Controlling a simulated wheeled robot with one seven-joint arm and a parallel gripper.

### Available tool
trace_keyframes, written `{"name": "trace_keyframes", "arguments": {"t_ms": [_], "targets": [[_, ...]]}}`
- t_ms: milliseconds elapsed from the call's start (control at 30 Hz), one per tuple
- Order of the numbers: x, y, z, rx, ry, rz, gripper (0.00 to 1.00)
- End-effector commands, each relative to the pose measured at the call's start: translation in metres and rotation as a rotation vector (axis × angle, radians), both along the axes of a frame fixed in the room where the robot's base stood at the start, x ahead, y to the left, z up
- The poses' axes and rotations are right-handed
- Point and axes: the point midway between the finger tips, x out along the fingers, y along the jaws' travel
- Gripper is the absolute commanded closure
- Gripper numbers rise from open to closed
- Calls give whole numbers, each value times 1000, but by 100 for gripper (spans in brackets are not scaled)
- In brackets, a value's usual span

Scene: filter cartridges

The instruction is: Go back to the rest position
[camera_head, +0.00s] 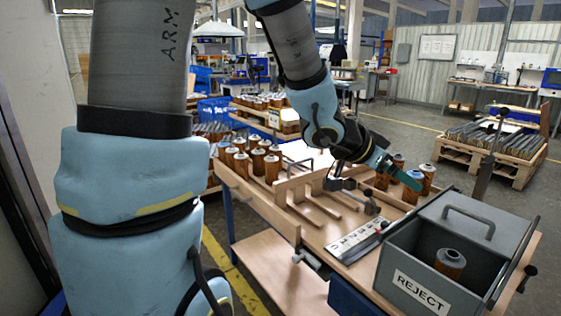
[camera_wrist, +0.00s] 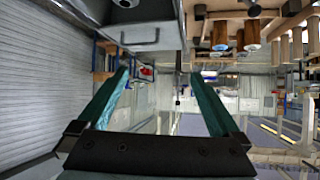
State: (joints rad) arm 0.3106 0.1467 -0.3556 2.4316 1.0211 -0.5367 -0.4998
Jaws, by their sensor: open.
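My gripper (camera_head: 398,174) is open and empty. It hangs above the right part of the wooden workbench (camera_head: 265,238), near a few filter cartridges (camera_head: 428,178). In the wrist view its two teal fingers (camera_wrist: 160,88) stand wide apart with nothing between them. More orange-brown cartridges with pale tops (camera_head: 272,168) stand in a group at the left of the bench. In the wrist view two cartridges (camera_wrist: 252,34) appear upside down at the top.
A wooden rack with slats (camera_head: 318,208) and a toggle clamp (camera_head: 345,183) lies mid-bench. A ruler-like labelled strip (camera_head: 357,241) lies beside the reject box. A pallet of dark plates (camera_head: 495,145) stands on the floor at the right. The floor behind the bench is open.

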Motion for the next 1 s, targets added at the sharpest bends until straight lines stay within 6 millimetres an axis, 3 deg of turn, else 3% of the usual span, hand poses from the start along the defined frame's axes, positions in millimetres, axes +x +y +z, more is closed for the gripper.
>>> {"name": "trace_keyframes", "arguments": {"t_ms": [100,233,300,400,500,600,700,1000], "targets": [[50,67,-19,119,12,262,0],[78,155,-42,266,89,547,0],[78,204,-55,345,162,691,0],[61,266,-71,441,307,874,0],[32,308,-83,502,472,1007,0],[5,329,-89,528,614,1086,0],[-10,336,-92,534,693,1118,0],[-15,337,-92,535,719,1126,0]]}}
